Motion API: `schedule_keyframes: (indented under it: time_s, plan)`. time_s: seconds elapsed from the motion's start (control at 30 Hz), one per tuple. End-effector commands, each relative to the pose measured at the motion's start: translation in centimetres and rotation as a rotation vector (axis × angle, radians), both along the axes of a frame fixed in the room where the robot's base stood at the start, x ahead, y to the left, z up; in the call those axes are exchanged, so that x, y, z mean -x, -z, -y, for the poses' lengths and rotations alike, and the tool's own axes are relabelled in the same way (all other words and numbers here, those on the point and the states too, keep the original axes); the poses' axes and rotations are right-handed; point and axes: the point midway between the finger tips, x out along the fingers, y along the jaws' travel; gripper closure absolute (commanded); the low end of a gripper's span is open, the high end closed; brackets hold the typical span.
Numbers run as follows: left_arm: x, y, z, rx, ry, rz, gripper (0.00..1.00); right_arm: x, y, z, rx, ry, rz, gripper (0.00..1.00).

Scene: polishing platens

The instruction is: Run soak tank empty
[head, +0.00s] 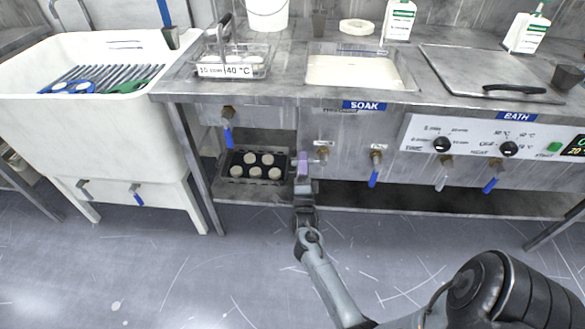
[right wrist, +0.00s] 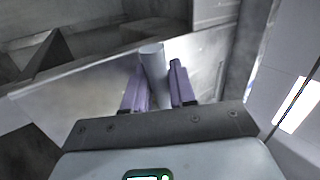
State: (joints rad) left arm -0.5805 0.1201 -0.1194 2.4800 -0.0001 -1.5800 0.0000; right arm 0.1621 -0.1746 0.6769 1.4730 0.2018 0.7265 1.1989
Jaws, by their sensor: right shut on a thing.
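The soak tank (head: 352,72) is a rectangular basin sunk in the bench, with a pale, cream surface inside. A blue SOAK label (head: 364,106) is on the front edge below it. Under it are a brass valve (head: 322,153) on the left and a blue-handled valve (head: 375,172) on the right, whose handle hangs down. My right gripper (head: 303,166) is just left of the left valve. In the right wrist view its purple fingers are shut on a pale grey rod (right wrist: 154,75), seemingly that valve's handle. The fingers partly hide it. My left gripper is out of view.
A lidded bath (head: 470,70) and control panel (head: 480,140) are at the right. Below hang more valves (head: 490,183). A tray of pale discs (head: 256,168) is on the lower shelf, left of my gripper. A white sink (head: 90,120) stands left. The floor in front is clear.

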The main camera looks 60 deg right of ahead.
Motion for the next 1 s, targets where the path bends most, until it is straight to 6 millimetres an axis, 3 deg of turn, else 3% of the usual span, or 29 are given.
schedule_keyframes:
  time_s: [0.47, 0.5, 0.6, 1.0]
  plan:
    - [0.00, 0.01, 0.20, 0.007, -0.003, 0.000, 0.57, 0.17, -0.14, 0.35, -0.007, 0.000, 0.015, 1.00]
    - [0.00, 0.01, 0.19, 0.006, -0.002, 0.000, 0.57, 0.17, -0.15, 0.36, -0.007, 0.000, 0.015, 0.72]
    - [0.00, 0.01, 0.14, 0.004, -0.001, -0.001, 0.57, 0.19, -0.16, 0.38, -0.007, 0.000, 0.014, 0.57]
    - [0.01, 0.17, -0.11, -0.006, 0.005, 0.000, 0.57, 0.25, 0.09, 0.30, -0.007, 0.002, 0.013, 0.57]
